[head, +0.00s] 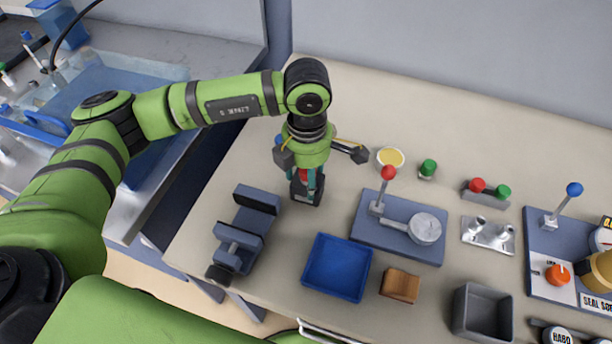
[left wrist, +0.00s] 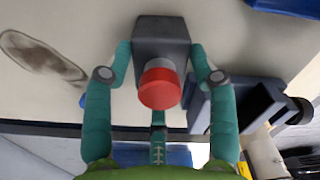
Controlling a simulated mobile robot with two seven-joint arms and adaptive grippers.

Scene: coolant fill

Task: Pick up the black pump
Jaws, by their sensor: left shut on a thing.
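A black box-like thing with a round red cap (head: 306,197) is at the back left of the bench. It is the only thing in view that could be the black pump, though I cannot tell for sure. My left gripper (head: 308,180) points down over it and is shut on it. In the left wrist view, the dark body (left wrist: 161,42) sits between the teal fingers (left wrist: 162,68), one on each side, with the red cap facing the camera. I cannot tell whether its base touches the bench. My right gripper is not in view.
A dark blue vise-like fixture (head: 240,235) stands left of the held thing. A blue tray (head: 337,268) is in front, and a plate with a red-knobbed lever (head: 400,228) is to the right. A yellow-filled dish (head: 391,157) lies behind. The bench's back edge is clear.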

